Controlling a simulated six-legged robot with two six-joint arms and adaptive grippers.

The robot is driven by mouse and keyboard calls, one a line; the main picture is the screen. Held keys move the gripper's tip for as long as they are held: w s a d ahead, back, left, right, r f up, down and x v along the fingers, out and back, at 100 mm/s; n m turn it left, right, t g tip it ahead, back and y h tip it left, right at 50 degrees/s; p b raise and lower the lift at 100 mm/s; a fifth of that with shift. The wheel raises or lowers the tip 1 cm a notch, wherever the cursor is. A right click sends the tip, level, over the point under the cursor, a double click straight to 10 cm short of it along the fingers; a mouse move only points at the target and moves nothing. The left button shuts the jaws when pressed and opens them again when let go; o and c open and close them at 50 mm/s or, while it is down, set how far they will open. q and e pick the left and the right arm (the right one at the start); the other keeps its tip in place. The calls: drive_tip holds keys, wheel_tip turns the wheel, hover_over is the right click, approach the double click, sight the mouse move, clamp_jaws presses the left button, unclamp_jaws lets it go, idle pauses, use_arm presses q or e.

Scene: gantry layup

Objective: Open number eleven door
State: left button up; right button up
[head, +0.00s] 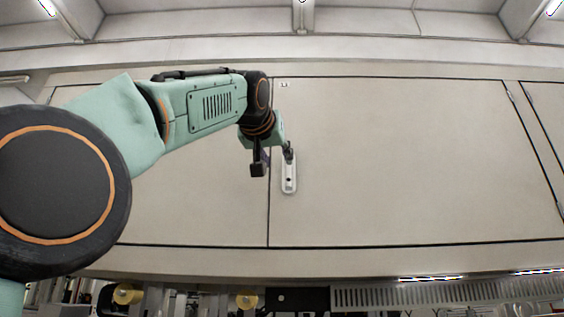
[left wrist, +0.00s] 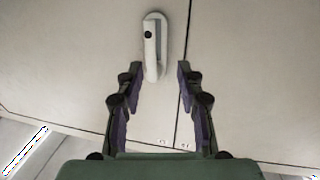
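A large beige door (head: 400,165) fills the middle and right of the head view, with a small label (head: 284,84) at its upper left corner, too small to read surely. Its white lever handle (head: 289,178) sits near the left edge. It also shows in the left wrist view (left wrist: 153,40), with a black round spot on it. My left gripper (head: 288,151) is at the upper part of the handle. In the left wrist view its fingers (left wrist: 157,70) are spread, with the handle's lever end between the tips, apart from both. The door looks closed. My right gripper is out of view.
Another beige panel (head: 200,205) lies left of the door across a dark seam. Hinges (head: 511,97) show at the door's right edge. The space before the door's right part looks clear.

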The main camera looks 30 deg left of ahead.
sight(288, 170)
use_arm(q)
drive_tip(key=w+p, duration=0.1)
drive_tip(key=w, duration=0.1)
drive_tip(key=w+p, duration=0.1)
drive_tip(key=w, duration=0.2)
drive_tip(key=shift+w+d+f+p, duration=0.2)
drive_tip(key=shift+w+p, duration=0.15)
drive_tip(key=shift+p, duration=0.05)
drive_tip(key=shift+w+d, duration=0.1)
drive_tip(key=shift+w, duration=0.25)
drive_tip(key=shift+a+r+p, duration=0.1)
drive_tip(key=shift+a+p, duration=0.1)
drive_tip(key=shift+p, duration=0.15)
drive_tip(key=shift+s+a, duration=0.6)
drive_tip(key=shift+a, duration=0.35)
drive_tip(key=shift+w+d+f, duration=0.2)
drive_tip(key=shift+w+d, duration=0.45)
drive_tip(key=shift+w, duration=0.25)
drive_tip(key=shift+c, duration=0.7)
drive_tip(key=shift+w+d, duration=0.1)
drive_tip(key=shift+d, duration=0.05)
drive_tip(key=shift+c, duration=0.8)
drive_tip(key=shift+s+a+r, duration=0.15)
drive_tip(key=shift+s+a, duration=0.4)
drive_tip(key=shift+s, duration=0.1)
drive_tip(key=c, duration=0.4)
drive_tip(key=shift+w+d, duration=0.15)
drive_tip(key=shift+d, duration=0.1)
clamp_jaws()
drive_tip(key=shift+a, duration=0.1)
